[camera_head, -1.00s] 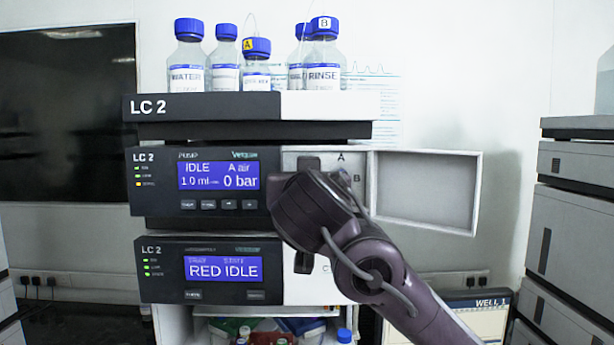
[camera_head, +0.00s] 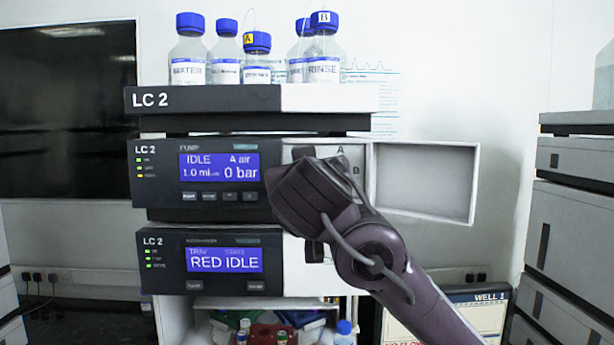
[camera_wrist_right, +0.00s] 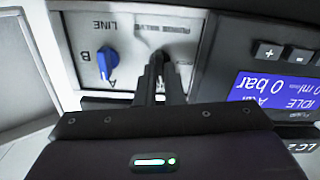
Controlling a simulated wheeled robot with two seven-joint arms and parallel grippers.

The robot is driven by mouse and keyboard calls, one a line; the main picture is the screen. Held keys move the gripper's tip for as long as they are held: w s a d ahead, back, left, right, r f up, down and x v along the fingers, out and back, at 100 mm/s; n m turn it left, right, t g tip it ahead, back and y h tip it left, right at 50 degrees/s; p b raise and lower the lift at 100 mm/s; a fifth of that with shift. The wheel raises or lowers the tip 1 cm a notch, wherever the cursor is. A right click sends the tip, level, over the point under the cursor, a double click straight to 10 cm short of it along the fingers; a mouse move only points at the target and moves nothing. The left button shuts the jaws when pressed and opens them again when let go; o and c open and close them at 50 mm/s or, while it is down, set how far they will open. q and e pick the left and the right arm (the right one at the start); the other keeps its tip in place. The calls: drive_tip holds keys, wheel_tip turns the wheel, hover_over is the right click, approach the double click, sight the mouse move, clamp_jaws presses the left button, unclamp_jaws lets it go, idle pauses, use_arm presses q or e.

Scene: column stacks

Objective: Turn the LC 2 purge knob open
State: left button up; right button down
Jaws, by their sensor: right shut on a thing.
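The LC 2 pump module (camera_head: 225,212) has its small door (camera_head: 425,180) swung open to the right, baring a pale valve panel (camera_head: 360,158). My right gripper (camera_head: 308,198) is in front of this panel and covers most of it. In the right wrist view, the fingers of my right gripper (camera_wrist_right: 158,75) are together at the panel, below a faint label. They are shut on the purge knob, which they almost wholly hide. A blue line selector knob (camera_wrist_right: 105,60) with A and B marks sits beside them, untouched. My left gripper is not in view.
The pump display (camera_head: 219,166) reads IDLE, 0 bar. Several blue-capped bottles stand on the top tray (camera_head: 330,97). The module below has a display (camera_head: 224,259) reading RED IDLE. Another instrument stack (camera_head: 570,220) stands at right. The open door is close to my right wrist.

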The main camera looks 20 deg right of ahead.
drive_tip(key=n+b, duration=0.1)
drive_tip(key=n, duration=0.2)
drive_tip(key=shift+f+n, duration=0.1)
drive_tip(key=shift+n, duration=0.2)
drive_tip(key=shift+a+n, duration=0.1)
drive_tip(key=shift+n, duration=6)
